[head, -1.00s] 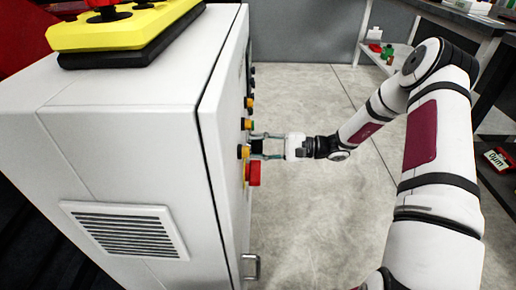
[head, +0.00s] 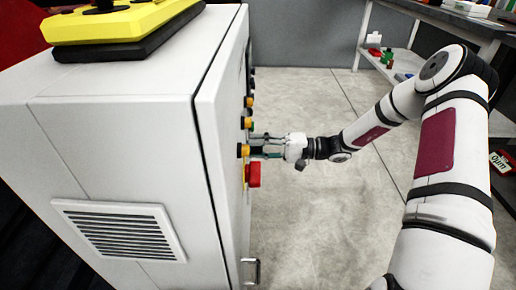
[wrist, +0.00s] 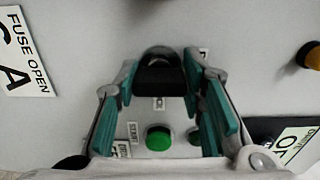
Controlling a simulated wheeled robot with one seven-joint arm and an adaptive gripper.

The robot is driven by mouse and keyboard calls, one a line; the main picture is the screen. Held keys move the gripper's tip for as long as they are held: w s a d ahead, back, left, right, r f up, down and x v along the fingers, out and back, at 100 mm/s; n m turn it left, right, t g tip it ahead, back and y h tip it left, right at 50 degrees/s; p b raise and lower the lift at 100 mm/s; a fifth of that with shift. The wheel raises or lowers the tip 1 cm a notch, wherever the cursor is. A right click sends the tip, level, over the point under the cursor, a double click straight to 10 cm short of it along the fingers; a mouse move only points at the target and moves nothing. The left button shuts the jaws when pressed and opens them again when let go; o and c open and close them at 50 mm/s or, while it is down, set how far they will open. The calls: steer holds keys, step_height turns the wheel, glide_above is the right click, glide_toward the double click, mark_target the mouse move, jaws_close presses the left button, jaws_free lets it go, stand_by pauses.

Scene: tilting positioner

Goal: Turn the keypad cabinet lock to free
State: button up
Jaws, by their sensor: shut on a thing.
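The white cabinet (head: 120,135) fills the left of the head view. Its front panel, seen nearly edge-on, carries a column of buttons and switches. My gripper (head: 256,145) reaches that panel from the right. In the wrist view, a black knob (wrist: 159,80) with a rounded dark top sits between the teal finger pads of my gripper (wrist: 158,76). The fingers are shut on this knob, one on each side. I take it for the lock; no keypad is recognizable. The knob's exact pointing and any position marks are hard to read.
A green button (wrist: 158,138) lies below the knob, beside a small START label (wrist: 133,131). A yellow-orange button (wrist: 312,56) is at the upper right. A red button (head: 254,175) projects just below my gripper. A door handle (head: 251,271) is lower down.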

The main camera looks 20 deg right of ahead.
stand_by(0.3)
steer(key=o, duration=1.2)
steer(key=shift+c, duration=0.2)
steer(key=v, duration=1.2)
